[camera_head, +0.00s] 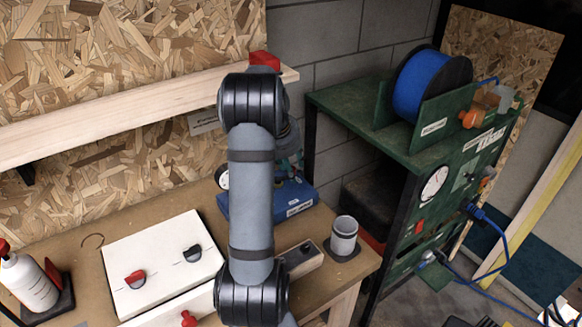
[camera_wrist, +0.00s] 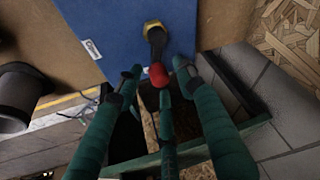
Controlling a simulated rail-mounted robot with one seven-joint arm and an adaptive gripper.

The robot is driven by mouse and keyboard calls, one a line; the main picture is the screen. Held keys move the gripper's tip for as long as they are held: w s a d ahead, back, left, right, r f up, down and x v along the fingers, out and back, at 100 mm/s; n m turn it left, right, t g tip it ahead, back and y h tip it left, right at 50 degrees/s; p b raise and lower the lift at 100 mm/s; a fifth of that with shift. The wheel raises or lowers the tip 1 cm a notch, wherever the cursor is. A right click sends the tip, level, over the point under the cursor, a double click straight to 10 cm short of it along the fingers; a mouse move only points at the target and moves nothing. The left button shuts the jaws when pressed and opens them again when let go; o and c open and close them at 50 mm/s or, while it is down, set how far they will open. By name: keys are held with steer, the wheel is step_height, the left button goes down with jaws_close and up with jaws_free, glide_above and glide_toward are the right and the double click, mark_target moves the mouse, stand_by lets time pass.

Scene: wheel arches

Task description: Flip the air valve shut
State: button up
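The air valve (camera_wrist: 156,50) is on a blue plate (camera_wrist: 128,30). It has a yellow and dark body and a red-tipped lever (camera_wrist: 158,76) pointing toward the bottom of the wrist view. My gripper (camera_wrist: 157,70) has green fingers spread apart, with the red tip between the two outer fingertips. A middle green finger lies just below the red tip; I cannot tell whether they touch. In the head view, the blue base (camera_head: 298,200) sits on the bench behind my arm. The valve is hidden there, and my gripper is mostly hidden.
A grey cup (camera_head: 344,236) stands right of the blue base. A white panel (camera_head: 150,250) with red and black knobs lies at left, near a white bottle (camera_head: 28,282). A green cabinet (camera_head: 400,130) with a blue hose reel (camera_head: 428,84) stands at right. A wooden beam (camera_head: 120,108) crosses above.

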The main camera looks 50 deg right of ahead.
steer(key=shift+c, duration=1.4)
jaws_close()
